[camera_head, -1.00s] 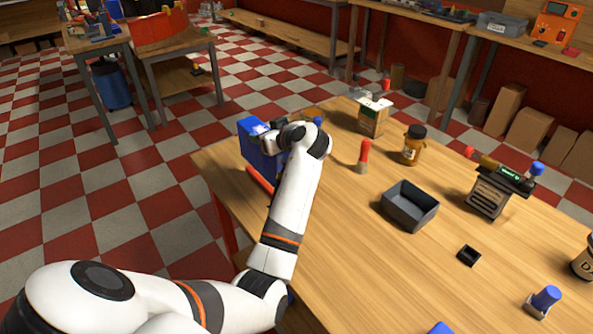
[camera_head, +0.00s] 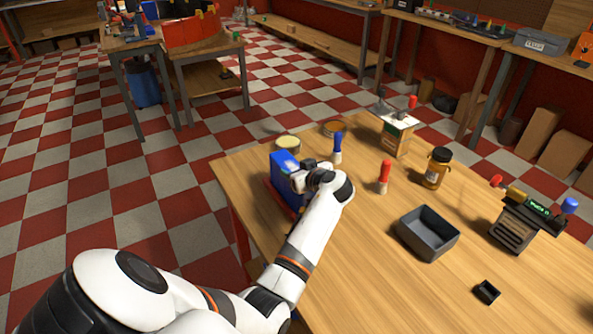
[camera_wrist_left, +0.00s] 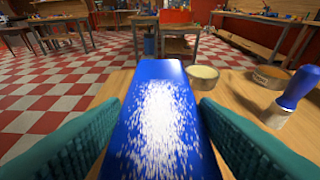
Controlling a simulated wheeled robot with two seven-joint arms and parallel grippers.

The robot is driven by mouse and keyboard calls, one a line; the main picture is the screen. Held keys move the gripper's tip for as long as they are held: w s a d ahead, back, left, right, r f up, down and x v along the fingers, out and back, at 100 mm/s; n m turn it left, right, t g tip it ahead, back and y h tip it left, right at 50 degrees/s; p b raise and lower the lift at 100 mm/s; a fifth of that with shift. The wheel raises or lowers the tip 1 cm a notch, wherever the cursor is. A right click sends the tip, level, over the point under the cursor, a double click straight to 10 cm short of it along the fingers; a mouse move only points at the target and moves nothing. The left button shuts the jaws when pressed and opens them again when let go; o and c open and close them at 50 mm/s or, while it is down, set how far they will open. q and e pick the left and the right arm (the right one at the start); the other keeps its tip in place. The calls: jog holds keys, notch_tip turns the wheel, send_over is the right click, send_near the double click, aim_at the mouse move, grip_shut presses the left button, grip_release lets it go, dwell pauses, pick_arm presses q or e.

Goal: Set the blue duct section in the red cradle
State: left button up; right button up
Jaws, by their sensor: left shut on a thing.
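The blue duct section (camera_head: 284,168) is a tall blue block at the left end of the wooden table. My left gripper (camera_head: 300,180) is shut on it. In the left wrist view the blue duct section (camera_wrist_left: 160,120) stands between the two teal finger pads, its upper face speckled with white glare. The red cradle (camera_head: 272,194) shows only as a red edge at the foot of the blue duct section; the rest is hidden by the block and my arm. The duct is at the cradle, but I cannot tell whether it rests fully in it. My right gripper is out of view.
Round tins, a blue-handled tool (camera_head: 338,148) and a red-handled tool (camera_head: 384,176) stand near the gripper. A brown jar (camera_head: 436,168), a carton (camera_head: 396,136) and a grey bin (camera_head: 428,234) are further right. The table's left edge is close to the cradle.

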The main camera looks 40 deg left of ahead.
pick_arm(q)
jog(key=shift+f, duration=0.25)
jog(key=shift+f, duration=0.2)
jog(key=o, duration=1.4)
